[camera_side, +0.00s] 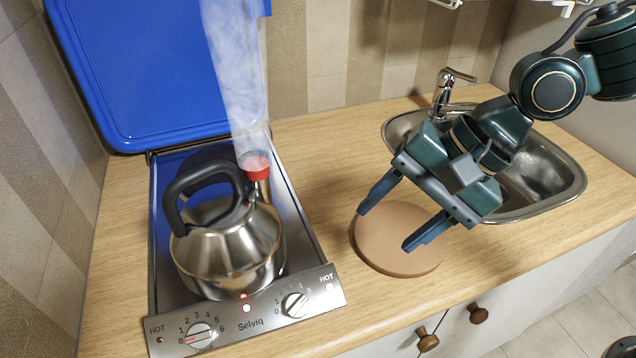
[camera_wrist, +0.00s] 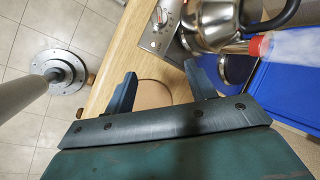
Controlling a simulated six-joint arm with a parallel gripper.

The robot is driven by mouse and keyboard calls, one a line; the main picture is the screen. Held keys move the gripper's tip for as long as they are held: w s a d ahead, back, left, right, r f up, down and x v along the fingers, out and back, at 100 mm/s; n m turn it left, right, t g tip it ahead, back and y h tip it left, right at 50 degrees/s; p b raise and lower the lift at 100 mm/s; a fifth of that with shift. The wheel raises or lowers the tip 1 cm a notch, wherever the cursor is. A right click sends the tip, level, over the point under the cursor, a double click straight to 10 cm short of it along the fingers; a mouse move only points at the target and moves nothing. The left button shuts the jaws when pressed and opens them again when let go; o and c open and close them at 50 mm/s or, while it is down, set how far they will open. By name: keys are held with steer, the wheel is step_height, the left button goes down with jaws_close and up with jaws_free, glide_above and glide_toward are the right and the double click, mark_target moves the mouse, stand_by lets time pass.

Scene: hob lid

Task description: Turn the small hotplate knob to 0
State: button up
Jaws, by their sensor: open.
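The hob's steel front panel (camera_side: 250,318) carries two knobs. The left knob (camera_side: 199,335) has its red mark close to 0. The right knob (camera_side: 295,304) seems turned toward the high numbers, but its exact setting is unclear. Which knob serves the small hotplate I cannot tell. A steel kettle (camera_side: 232,250) with a black handle stands on the hob, steaming from its red-tipped spout and hiding much of the hob. My gripper (camera_side: 385,228) is open and empty above a round brown board, right of the hob; its fingers show in the wrist view (camera_wrist: 158,90).
The blue hob lid (camera_side: 150,60) stands raised behind the kettle. The round brown board (camera_side: 400,245) lies on the wooden worktop. A sink (camera_side: 545,185) with a tap (camera_side: 445,90) is at the right. The worktop between hob and board is clear.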

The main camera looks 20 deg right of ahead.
mark_target(302, 302)
steer(key=shift+m+g, duration=0.4)
steer(key=shift+m, duration=0.3)
steer(key=a, duration=0.1)
steer(key=a+f, duration=0.1)
steer(key=a, duration=0.1)
steer(key=a+f, duration=0.1)
steer(key=shift+s+a, duration=0.25)
steer(key=shift+s, duration=0.1)
steer(key=shift+f, duration=0.1)
steer(key=shift+a+x, duration=0.15)
steer(key=shift+x, duration=3.25)
steer(key=shift+a+x, duration=0.15)
steer(key=shift+x, duration=3.2)
steer(key=shift+c, duration=0.3)
steer(key=c, duration=0.9)
